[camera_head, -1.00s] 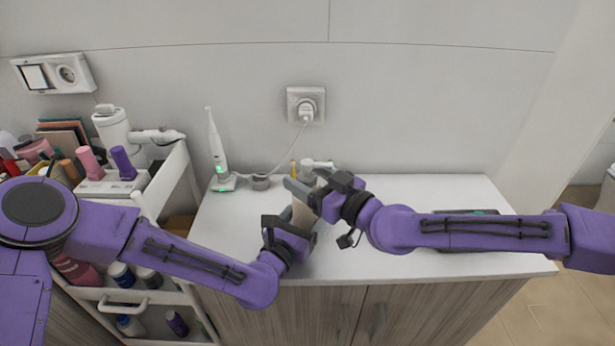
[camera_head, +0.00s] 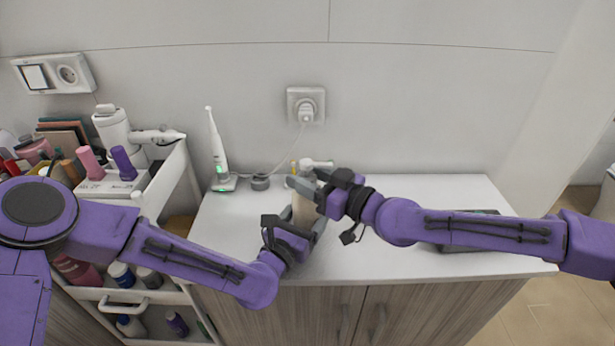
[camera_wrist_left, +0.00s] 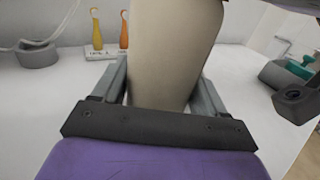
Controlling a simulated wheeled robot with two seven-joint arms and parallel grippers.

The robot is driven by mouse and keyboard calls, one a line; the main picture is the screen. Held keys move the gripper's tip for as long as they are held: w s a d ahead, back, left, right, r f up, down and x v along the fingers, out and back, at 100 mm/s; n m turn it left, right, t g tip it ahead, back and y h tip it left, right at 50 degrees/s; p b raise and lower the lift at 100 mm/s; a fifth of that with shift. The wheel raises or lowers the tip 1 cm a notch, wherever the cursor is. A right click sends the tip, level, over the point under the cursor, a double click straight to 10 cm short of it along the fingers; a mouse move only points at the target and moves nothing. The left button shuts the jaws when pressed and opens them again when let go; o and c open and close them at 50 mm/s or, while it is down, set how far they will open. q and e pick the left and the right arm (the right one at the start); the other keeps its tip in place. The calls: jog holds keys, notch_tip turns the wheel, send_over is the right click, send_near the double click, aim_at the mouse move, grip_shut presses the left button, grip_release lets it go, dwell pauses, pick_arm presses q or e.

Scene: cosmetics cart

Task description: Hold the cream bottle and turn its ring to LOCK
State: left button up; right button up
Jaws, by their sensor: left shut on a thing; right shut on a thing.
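The cream bottle (camera_head: 303,212) is a beige bottle with a white pump top (camera_head: 318,163), upright above or on the white counter; I cannot tell if it touches. In the left wrist view its beige body (camera_wrist_left: 172,50) fills the middle between two grey fingers. My left gripper (camera_head: 308,226) is shut on the bottle's body from the front. My right gripper (camera_head: 312,187) is shut on the upper part of the bottle, around its neck, from the right. The ring and its marks are hidden behind the right gripper's fingers.
An electric toothbrush (camera_head: 217,150) stands on its charger at the back left of the counter (camera_head: 400,265). A small grey round thing (camera_head: 260,181) sits beside it. A dark tray-like item (camera_head: 470,240) lies partly behind my right arm. A crowded cart (camera_head: 175,165) stands left.

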jog(key=shift+s+a+r+n+g+y, duration=0.1)
jog(key=shift+s+a+n+g+y, duration=0.15)
jog(key=shift+n+g+y, duration=0.45)
jog(key=shift+g+y, duration=0.1)
jog(key=shift+g, duration=0.1)
jog(key=shift+w+f+n+g, duration=0.35)
jog(key=shift+n+g, duration=0.15)
jog(key=shift+g, duration=0.2)
jog(key=n+g, duration=0.1)
jog(key=n+g+y, duration=0.1)
jog(key=shift+w+d+g, duration=0.1)
jog(key=shift+d+g, duration=0.3)
jog(key=n+g, duration=0.2)
jog(key=g, duration=0.2)
jog(key=n+g, duration=0.3)
jog(key=g, duration=0.1)
jog(key=shift+a+r+n+g+y, duration=0.1)
jog(key=shift+r+n+g+y, duration=0.05)
jog(key=shift+n+g+y, duration=0.2)
jog(key=n+g+h, duration=0.1)
jog(key=n+g, duration=0.1)
jog(key=g, duration=0.1)
jog(key=n+g+h, duration=0.1)
jog(key=n+g, duration=0.1)
jog(key=g, duration=0.1)
jog(key=shift+r+h, duration=0.1)
jog(key=shift+h, duration=0.15)
jog(key=shift+n+g, duration=0.35)
jog(key=shift+g, duration=0.1)
jog(key=shift+h, duration=0.4)
